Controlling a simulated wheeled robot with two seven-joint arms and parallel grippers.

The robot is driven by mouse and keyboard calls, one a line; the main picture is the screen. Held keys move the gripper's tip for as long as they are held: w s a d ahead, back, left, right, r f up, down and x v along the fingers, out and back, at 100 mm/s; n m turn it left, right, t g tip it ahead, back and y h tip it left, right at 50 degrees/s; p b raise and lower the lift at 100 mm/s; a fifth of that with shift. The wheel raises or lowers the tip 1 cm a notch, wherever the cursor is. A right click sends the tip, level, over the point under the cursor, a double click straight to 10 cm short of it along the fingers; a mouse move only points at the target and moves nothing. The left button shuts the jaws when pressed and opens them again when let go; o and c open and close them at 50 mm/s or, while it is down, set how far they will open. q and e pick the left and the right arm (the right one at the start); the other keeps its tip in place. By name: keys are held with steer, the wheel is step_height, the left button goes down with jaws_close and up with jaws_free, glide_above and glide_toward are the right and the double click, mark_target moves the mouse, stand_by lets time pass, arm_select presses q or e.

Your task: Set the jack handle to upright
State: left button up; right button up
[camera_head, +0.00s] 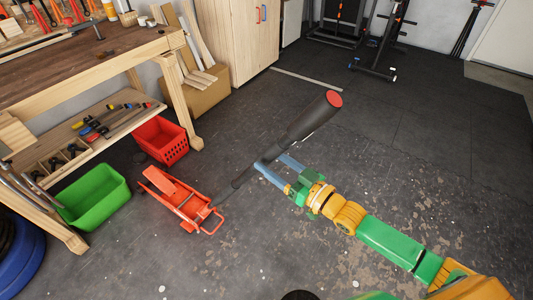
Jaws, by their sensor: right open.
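The red floor jack (175,198) sits on the dark floor left of centre. Its handle (246,176) runs up and to the right from the jack as a thin dark rod. It widens into a thick black grip (305,120) with a red end cap, and looks tilted rather than upright. My right gripper (271,161) comes in from the lower right, with its blue-grey fingers apart at the handle, just below the thick grip. The fingertips are partly hidden by the handle, so I cannot tell whether they touch it. My left gripper is not in view.
A wooden workbench (95,62) stands at the left, with tools on top and on its lower shelf. A green bin (95,196) and a red crate (160,141) stand between it and the jack. The floor at centre and right is mostly clear.

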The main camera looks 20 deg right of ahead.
steer(key=shift+d+f+x, duration=0.1)
steer(key=shift+d+x, duration=0.05)
steer(key=shift+x, duration=0.6)
steer(key=shift+d+f+x, duration=0.1)
steer(key=shift+f+x, duration=0.05)
steer(key=shift+x, duration=0.6)
steer(key=shift+r, duration=0.1)
steer(key=shift+c, duration=0.4)
steer(key=shift+w, duration=0.1)
jaws_close()
